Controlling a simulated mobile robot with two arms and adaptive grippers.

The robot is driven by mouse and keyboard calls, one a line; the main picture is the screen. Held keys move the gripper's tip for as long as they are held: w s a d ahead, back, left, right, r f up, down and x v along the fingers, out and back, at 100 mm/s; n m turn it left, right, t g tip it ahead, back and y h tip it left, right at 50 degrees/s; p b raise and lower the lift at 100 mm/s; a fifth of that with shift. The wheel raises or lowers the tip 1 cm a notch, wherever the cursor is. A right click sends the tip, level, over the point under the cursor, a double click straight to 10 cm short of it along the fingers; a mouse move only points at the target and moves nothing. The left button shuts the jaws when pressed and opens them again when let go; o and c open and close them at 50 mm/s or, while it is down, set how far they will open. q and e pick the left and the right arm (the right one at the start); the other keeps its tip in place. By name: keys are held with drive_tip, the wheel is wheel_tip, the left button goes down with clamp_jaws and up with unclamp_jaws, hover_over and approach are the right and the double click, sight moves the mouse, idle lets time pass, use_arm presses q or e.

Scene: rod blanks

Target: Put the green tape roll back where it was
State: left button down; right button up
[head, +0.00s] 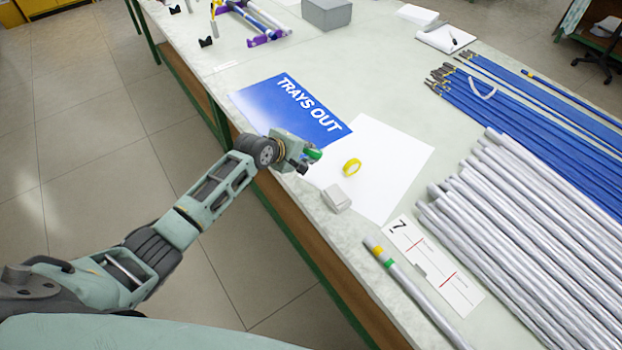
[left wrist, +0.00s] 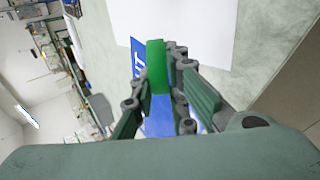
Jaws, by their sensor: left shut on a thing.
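The green tape roll (head: 314,154) is held at the fingertips of my left gripper (head: 303,160), over the table near the right edge of the blue TRAYS OUT sign. In the left wrist view the green tape roll (left wrist: 156,66) sits between the fingers of my left gripper (left wrist: 160,80), which are shut on it. Part of the roll is hidden by the fingers. I cannot tell its exact height above the table. My right gripper is not in view.
A yellow tape roll (head: 352,166) lies on a white sheet (head: 395,155) to the right. A small grey block (head: 337,198) is nearer. The blue sign (head: 290,108) lies behind. A banded rod (head: 420,290), a card (head: 432,268) and silver rods (head: 520,240) lie right.

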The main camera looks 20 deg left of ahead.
use_arm(q)
wheel_tip(320, 180, down, 4)
drive_tip(key=b, duration=0.3)
drive_tip(key=shift+f+b, duration=0.25)
drive_tip(key=shift+b, duration=0.15)
drive_tip(key=shift+f+b, duration=0.55)
drive_tip(key=shift+f, duration=0.55)
drive_tip(key=c, duration=1.9)
unclamp_jaws()
drive_tip(key=shift+r, duration=0.1)
